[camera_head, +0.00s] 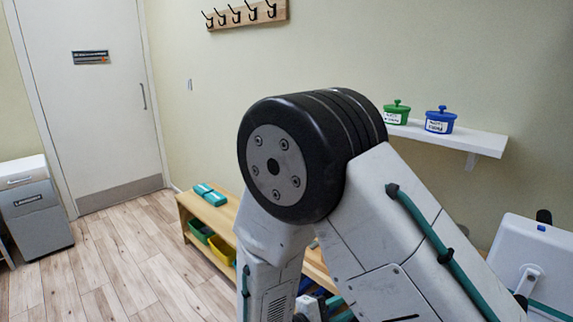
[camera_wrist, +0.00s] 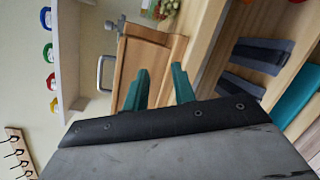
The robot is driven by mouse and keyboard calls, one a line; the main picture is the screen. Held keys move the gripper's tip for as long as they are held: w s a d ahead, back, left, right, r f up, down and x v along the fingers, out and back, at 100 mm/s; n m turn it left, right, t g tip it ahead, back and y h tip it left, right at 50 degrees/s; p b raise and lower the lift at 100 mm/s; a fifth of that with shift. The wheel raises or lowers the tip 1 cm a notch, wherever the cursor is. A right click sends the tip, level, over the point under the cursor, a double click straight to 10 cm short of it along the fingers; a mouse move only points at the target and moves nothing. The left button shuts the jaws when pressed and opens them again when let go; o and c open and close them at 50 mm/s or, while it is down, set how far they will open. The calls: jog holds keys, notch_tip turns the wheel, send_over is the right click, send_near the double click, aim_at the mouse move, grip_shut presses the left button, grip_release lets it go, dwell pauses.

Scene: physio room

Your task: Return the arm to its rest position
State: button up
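My gripper (camera_wrist: 160,88) shows in the wrist view as two teal fingers with a clear gap between them. It is open and nothing is visible between the fingers. Behind the fingers is a wooden panel or box (camera_wrist: 150,62), and I cannot tell how far away it is.
A low wooden bench (camera_head: 214,215) with bins stands along the wall, behind my arm. A white wall shelf (camera_head: 480,140) holds a green pot (camera_head: 396,112) and a blue pot (camera_head: 440,120). A grey cabinet (camera_head: 36,215) stands left. Floor (camera_head: 110,262) between is clear.

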jog(key=s+d+r+m+g+y, duration=0.3)
jog(key=s+d+r+m+y, duration=0.3)
jog(key=s+r, duration=0.4)
jog(key=s+d+r+m+g+y, duration=0.4)
jog(key=s+d+r+m+y, duration=0.2)
jog(key=s+r, duration=0.5)
jog(key=shift+d+r+y, duration=0.85)
jog(key=shift+r+y, duration=0.35)
jog(key=shift+r, duration=0.15)
